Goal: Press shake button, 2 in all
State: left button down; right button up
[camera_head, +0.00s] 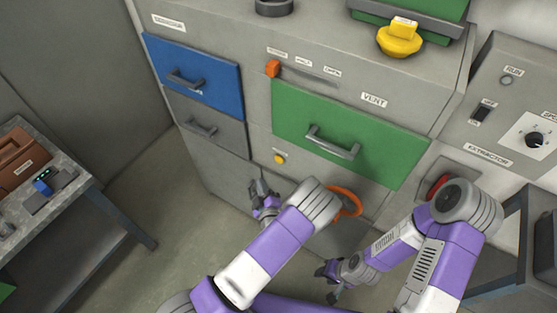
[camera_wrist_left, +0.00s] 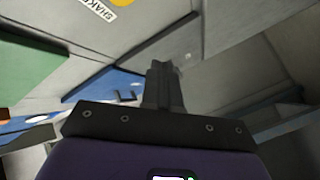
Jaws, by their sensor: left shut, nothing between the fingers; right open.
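The yellow round shake button (camera_head: 280,158) is on the grey cabinet front, below the left end of the green vent panel. In the left wrist view the yellow button (camera_wrist_left: 122,2) is cut by the top edge, beside a label (camera_wrist_left: 98,9) reading "SHAKE". My left gripper (camera_head: 261,184) is shut and empty, in front of the cabinet, below and left of the button in the head view. Its shut fingers (camera_wrist_left: 164,78) show in the left wrist view, apart from the button. My right gripper (camera_head: 328,279) is open, low in front of the cabinet.
A blue drawer (camera_head: 195,78) and a grey drawer (camera_head: 208,125) are left of the button. An orange ring handle (camera_head: 348,203) is partly behind my left arm. A side table (camera_head: 75,190) stands at left.

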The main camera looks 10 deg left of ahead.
aim_at(275, 158)
pick_arm(q)
jog(key=w+d+b, duration=0.2)
jog(key=w+d, duration=0.1)
jog(key=w, duration=0.5)
jog(key=shift+b, duration=0.4)
dwell(1.6)
jog(key=shift+w+d, duration=0.1)
jog(key=shift+w, duration=0.25)
jog(key=shift+w+d, duration=0.15)
jog(key=shift+w, duration=0.25)
dwell(0.9)
jog(key=shift+s, duration=0.1)
jog(key=shift+s+a+p, duration=0.3)
jog(key=shift+s+p, duration=0.15)
jog(key=shift+s, duration=0.25)
